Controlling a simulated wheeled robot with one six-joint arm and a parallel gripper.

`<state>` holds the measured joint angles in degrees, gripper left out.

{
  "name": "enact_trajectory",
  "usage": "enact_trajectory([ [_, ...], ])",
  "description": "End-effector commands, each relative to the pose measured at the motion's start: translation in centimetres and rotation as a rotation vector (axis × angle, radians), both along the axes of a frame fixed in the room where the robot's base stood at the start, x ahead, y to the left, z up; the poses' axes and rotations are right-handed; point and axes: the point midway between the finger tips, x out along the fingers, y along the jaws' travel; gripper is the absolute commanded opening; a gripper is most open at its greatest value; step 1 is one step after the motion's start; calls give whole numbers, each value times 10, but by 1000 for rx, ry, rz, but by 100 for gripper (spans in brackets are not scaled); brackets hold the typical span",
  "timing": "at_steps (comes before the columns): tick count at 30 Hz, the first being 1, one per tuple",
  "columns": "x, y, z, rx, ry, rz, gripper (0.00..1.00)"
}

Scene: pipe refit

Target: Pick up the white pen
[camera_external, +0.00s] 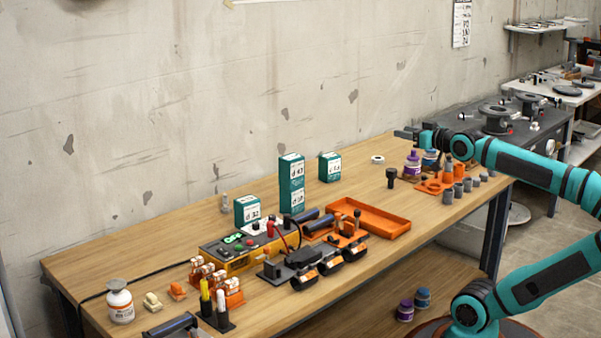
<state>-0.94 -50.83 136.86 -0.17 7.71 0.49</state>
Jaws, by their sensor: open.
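A small dark holder (223,324) stands at the near left of the wooden bench. A white pen (221,300) stands upright in it, with its lower end hidden by the holder. A yellow pen (205,291) stands just left of the white one. My gripper (402,134) is at the far right end of the bench, above its back edge and well away from the pens. It points left. It is open and nothing shows between its fingers.
Next to the pens are orange clamps (229,293) and a white bottle (120,302). The back left of the bench is clear.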

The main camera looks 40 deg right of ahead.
Motion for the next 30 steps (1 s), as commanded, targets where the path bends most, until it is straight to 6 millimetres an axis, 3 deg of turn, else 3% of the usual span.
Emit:
enact_trajectory([
  [5,29,31,6,21,85,84,41],
  [14,81,114,13,42,280,246,41],
  [21,108,194,12,32,437,355,41],
  [30,120,307,1,-18,625,463,41],
])
